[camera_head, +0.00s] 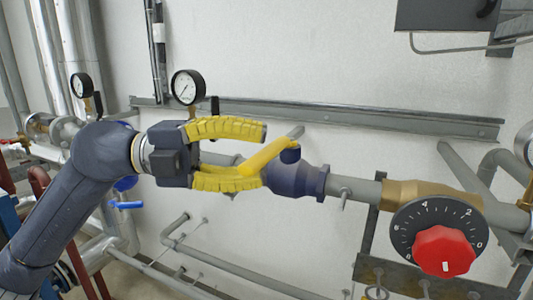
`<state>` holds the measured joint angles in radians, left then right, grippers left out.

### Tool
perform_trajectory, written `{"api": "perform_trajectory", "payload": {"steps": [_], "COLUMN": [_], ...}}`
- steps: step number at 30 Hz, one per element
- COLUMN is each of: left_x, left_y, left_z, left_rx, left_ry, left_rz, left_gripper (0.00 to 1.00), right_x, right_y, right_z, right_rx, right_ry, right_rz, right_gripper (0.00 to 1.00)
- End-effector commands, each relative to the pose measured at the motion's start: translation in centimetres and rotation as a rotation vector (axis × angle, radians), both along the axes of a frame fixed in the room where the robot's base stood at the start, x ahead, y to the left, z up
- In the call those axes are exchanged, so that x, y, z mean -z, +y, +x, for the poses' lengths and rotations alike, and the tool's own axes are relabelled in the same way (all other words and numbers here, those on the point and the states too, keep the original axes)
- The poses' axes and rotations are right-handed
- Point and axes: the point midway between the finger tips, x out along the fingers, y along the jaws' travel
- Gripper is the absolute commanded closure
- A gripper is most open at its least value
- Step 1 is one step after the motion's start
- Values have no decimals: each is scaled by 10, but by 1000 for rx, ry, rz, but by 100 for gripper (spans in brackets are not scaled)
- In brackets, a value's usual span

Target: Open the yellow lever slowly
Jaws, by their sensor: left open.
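The yellow lever (264,157) sits on a dark blue valve body (297,179) in the middle of the head view. It slants from the valve's top down to the left. My left gripper (262,157) has yellow ribbed fingers and comes in from the left. It is open, with one finger above the lever and one below, and the lever's lower end lies near the lower fingertip. I cannot tell whether they touch. My right gripper is not in the picture.
A red knob (444,251) on a black numbered dial (408,229) stands at the right on the same pipe. A pressure gauge (187,87) is above my gripper. A metal rail (370,117) runs along the wall behind. A blue handle (126,205) is below my arm.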

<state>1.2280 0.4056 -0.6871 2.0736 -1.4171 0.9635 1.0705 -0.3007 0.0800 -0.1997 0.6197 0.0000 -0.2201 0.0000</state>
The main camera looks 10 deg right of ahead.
Motion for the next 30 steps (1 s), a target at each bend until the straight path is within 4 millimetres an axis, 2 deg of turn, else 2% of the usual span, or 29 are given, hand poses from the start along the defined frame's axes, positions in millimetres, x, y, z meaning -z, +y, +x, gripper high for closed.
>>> {"api": "perform_trajectory", "payload": {"steps": [6,17,18,28,30], "left_x": [0,0,0,0,0], "left_y": [-13,-16,-16,-16,-16], "left_z": [-4,-4,-4,-4,-4], "left_rx": [1,1,1,1,1], "left_ry": [0,1,0,0,0], "left_rz": [0,0,0,0,0], "left_gripper": [63,63,60,98,100], "right_x": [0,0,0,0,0], "right_y": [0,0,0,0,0], "right_z": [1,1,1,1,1], "right_rx": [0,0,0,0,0], "right_ry": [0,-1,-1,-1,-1], "right_rz": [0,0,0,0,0], "right_gripper": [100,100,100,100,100]}}
